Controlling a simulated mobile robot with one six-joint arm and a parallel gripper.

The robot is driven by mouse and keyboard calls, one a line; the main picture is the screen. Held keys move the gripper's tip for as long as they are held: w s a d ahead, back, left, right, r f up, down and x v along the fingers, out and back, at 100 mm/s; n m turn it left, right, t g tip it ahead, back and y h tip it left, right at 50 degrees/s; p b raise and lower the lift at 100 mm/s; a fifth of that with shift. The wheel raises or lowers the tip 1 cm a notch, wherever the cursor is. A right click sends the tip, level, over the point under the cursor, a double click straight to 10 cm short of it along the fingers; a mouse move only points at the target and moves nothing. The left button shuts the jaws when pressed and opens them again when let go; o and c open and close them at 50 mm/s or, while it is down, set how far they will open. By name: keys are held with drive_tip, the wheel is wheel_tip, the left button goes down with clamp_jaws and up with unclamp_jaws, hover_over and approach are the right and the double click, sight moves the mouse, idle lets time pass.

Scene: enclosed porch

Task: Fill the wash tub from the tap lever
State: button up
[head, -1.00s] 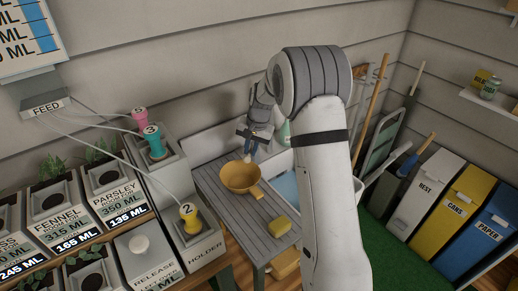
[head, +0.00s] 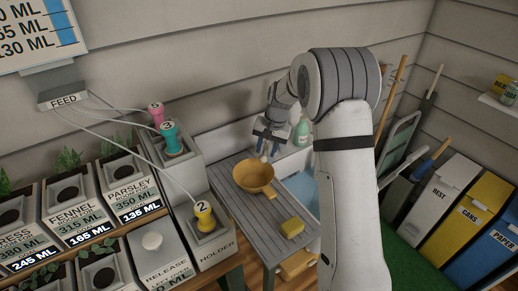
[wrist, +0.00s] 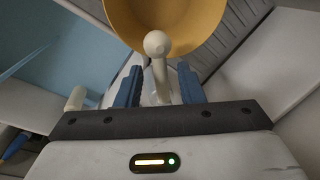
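The cream tap lever (wrist: 157,45), with a round knob, stands between my gripper's two blue fingers in the wrist view. My gripper (wrist: 158,85) is open, with visible gaps on both sides of the lever. In the head view my gripper (head: 269,143) hangs near the wall above the back of a grey slatted drainboard (head: 235,205). The wash tub (head: 303,192) has a blue inside and lies right of the drainboard, partly hidden by my arm. The tub's blue inside fills the upper left of the wrist view (wrist: 75,55). I cannot tell its water level.
A yellow pan (head: 254,176) and a yellow sponge (head: 292,228) lie on the drainboard. A green bottle (head: 302,132) stands by the wall behind the tub. Planters and a holder (head: 215,250) with pump handles stand at left, bins (head: 440,195) at right.

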drive_tip(key=shift+r, duration=0.1)
wheel_tip(320, 180, up, 8)
drive_tip(key=d, duration=0.1)
drive_tip(key=shift+s+d+f+b, duration=0.25)
drive_tip(key=shift+b, duration=0.2)
idle(2.1)
drive_tip(key=shift+c, duration=0.2)
